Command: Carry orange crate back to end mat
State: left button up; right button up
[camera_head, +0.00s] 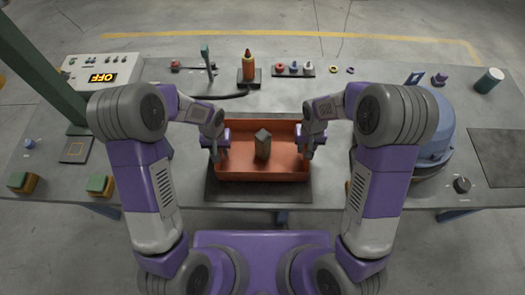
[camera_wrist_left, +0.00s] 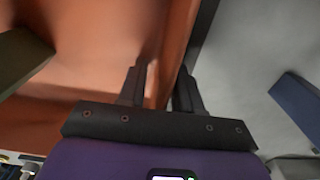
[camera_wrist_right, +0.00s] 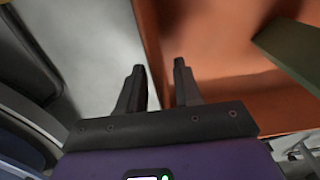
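The orange crate (camera_head: 285,172) is at the front middle of the table, over a dark mat (camera_head: 258,195) that shows in front of it. I cannot tell whether it rests on the mat. A grey-green block (camera_head: 262,147) stands in the crate. My left gripper (camera_head: 218,152) is at the crate's left wall, and my right gripper (camera_head: 308,148) is at its right wall. In the left wrist view, the left fingers (camera_wrist_left: 160,90) straddle the crate wall with a gap. In the right wrist view, the right fingers (camera_wrist_right: 158,88) also stand apart around the wall.
A bottle (camera_head: 248,66) on a dark base and a tray of small parts (camera_head: 293,71) stand behind the crate. A blue rounded machine (camera_head: 432,130) is to the right. A control box (camera_head: 100,72) reading OFF is at the back left. A dark mat (camera_head: 500,155) lies bare at the far right.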

jog(key=shift+f, duration=0.1)
pick_arm(q)
grip_shut()
pick_arm(e)
grip_shut()
dwell(1.2)
